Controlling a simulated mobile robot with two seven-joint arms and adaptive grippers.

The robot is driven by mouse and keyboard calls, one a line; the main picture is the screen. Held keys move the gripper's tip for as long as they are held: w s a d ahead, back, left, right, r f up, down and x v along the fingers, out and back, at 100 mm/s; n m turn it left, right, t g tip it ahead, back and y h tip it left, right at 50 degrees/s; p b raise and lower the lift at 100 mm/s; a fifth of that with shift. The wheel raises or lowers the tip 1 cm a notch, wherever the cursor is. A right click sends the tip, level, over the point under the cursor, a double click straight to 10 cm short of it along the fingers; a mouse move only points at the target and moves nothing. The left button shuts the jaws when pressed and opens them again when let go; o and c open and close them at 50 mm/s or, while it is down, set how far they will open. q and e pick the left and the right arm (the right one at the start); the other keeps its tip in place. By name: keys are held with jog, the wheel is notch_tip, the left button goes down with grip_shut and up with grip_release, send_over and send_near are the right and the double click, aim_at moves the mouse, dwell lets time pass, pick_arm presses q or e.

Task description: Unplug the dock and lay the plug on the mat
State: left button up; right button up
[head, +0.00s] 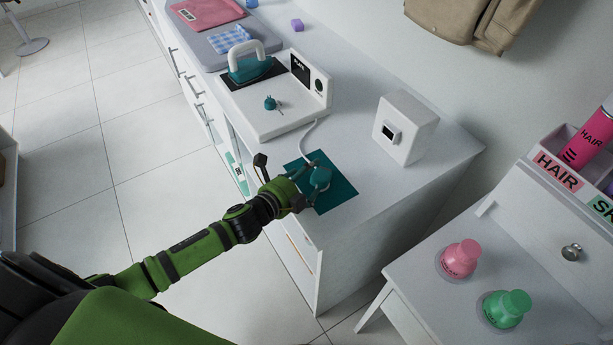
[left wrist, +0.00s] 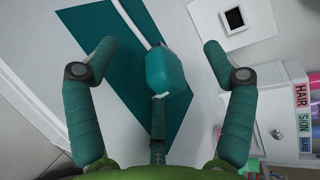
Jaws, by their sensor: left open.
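The white dock (head: 285,118) stands on the white counter with a teal iron (head: 250,68) at its back. A white cord runs from it to the teal plug (head: 320,177). The plug is over the teal mat (head: 338,196) and appears to rest on it. In the left wrist view the plug (left wrist: 167,72) is between the spread fingers, with clear gaps on both sides, over the mat (left wrist: 125,62). My left gripper (head: 307,180) is open at the plug, not closed on it. The white socket box (head: 412,122) stands apart, its front free of any plug. My right gripper is not in view.
Pink (head: 459,259) and green (head: 505,308) bottles stand on a lower white surface at the right, below a hair bin (head: 558,168). A purple block (head: 297,25) and folded cloths lie at the counter's back. The counter between mat and socket box is clear.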

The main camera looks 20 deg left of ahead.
pick_arm(q)
jog(key=shift+s+a+r+p, duration=0.25)
jog(key=shift+s+r+p, duration=0.15)
jog(key=shift+r+p, duration=0.45)
jog(key=s+r+p, duration=0.1)
jog(key=r+p, duration=0.1)
jog(key=p, duration=0.1)
jog(key=s+r+p, duration=0.1)
jog(key=r+p, duration=0.1)
jog(key=shift+s+a+r, duration=0.1)
jog(key=shift+s+a, duration=0.2)
jog(key=shift+a, duration=0.1)
jog(key=shift+s+r, duration=0.1)
jog(key=shift+s, duration=0.05)
